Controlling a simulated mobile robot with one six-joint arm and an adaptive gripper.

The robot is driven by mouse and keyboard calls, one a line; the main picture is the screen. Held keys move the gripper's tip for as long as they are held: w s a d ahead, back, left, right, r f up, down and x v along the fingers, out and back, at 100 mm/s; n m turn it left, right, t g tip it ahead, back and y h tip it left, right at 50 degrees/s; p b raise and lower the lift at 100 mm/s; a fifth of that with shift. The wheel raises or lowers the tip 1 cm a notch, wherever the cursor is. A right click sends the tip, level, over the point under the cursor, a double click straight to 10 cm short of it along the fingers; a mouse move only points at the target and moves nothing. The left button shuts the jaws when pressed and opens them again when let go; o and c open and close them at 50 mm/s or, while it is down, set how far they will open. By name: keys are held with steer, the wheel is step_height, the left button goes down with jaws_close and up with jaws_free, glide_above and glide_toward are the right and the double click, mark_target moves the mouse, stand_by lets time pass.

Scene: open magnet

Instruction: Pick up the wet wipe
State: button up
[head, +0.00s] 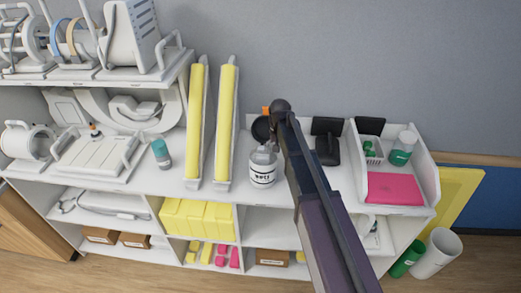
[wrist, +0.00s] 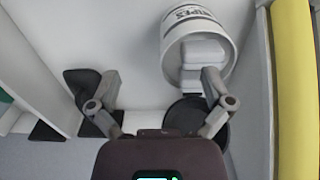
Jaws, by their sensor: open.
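The wet wipe container is a white cylinder (head: 263,172) with dark lettering, standing upright on the top of the low shelf in the head view. In the wrist view the wet wipe (wrist: 195,22) is at the upper right, its label partly readable as "IPES" and its pale top facing the camera. My gripper (wrist: 160,85) is open with nothing between its fingers. Its right finger overlaps the container's near edge in the picture; I cannot tell whether they touch. In the head view my arm passes just right of the container, and the fingers are not clearly visible.
A dark round object (head: 261,129) stands behind the container. Two tall yellow pads (head: 226,125) stand to its left. Black stands (head: 326,140) and a white tray (head: 425,170) with a pink pad (head: 393,188) are to the right. A grey wall is behind.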

step_height(320, 180, up, 5)
steer(key=p, duration=0.4)
glide_above(263, 156)
steer(key=shift+w+a, duration=0.15)
steer(key=shift+w, duration=0.2)
steer(key=shift+f+b, duration=0.1)
steer(key=shift+b, duration=0.25)
step_height(263, 156, down, 8)
steer(key=b, duration=0.8)
steer(key=shift+f, duration=0.25)
steer(key=f+b, duration=0.3)
steer(key=shift+s+f+b, duration=0.15)
steer(key=shift+s+b, duration=0.15)
steer(key=shift+b, duration=0.1)
steer(key=shift+f+b, duration=0.9)
steer(key=shift+f, duration=0.05)
steer(key=shift+c, duration=0.2)
